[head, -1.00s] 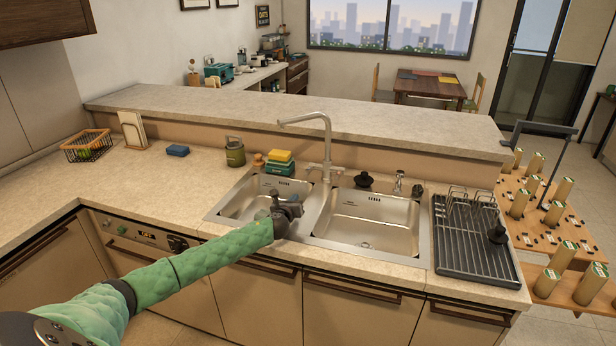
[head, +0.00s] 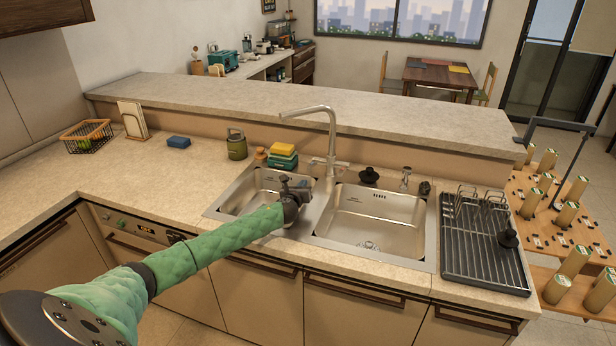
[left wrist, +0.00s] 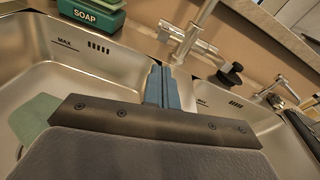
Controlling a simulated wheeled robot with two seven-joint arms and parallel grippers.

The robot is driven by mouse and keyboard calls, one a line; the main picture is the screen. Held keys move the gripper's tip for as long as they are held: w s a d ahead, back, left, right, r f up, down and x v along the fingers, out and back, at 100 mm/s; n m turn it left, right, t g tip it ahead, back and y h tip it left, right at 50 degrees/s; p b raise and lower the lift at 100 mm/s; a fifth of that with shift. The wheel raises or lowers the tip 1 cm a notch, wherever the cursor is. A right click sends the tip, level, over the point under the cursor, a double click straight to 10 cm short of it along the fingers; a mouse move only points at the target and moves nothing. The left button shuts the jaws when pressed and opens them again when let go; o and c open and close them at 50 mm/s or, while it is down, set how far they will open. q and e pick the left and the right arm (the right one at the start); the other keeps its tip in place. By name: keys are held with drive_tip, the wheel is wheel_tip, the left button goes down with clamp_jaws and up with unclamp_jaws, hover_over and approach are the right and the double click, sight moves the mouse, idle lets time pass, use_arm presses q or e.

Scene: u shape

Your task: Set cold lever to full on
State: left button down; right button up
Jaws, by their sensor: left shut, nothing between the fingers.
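The grey tap (head: 331,145) stands behind the divider between the two sink basins, its spout swung to the left. Small lever handles (head: 318,161) show at its base. In the left wrist view the tap base with its levers (left wrist: 190,42) is just beyond my fingers. I cannot tell which lever is cold or how it is set. My left gripper (head: 288,181) is over the left basin near the divider, in front of the tap and apart from it. In the left wrist view its blue fingers (left wrist: 158,74) are shut together and empty. My right gripper is not in view.
A green soap box (head: 283,160) with a yellow sponge stands left of the tap. A black plug (head: 369,175) and a small dispenser (head: 405,178) stand to its right. A raised ledge (head: 300,105) runs behind. A drying rack (head: 485,240) lies on the right.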

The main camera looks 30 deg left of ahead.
use_arm(q)
drive_tip(key=p, duration=0.2)
approach(313, 165)
drive_tip(key=w+a+f, duration=0.1)
drive_tip(key=w+f, duration=0.2)
drive_tip(key=shift+w+a+f, duration=0.2)
drive_tip(key=shift+w+a, duration=0.05)
drive_tip(key=shift+w, duration=0.1)
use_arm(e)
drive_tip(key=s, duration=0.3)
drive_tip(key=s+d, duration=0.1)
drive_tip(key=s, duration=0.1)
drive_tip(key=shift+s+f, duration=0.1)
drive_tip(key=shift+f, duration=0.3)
use_arm(q)
drive_tip(key=shift+w+b, duration=0.2)
drive_tip(key=shift+b, duration=0.15)
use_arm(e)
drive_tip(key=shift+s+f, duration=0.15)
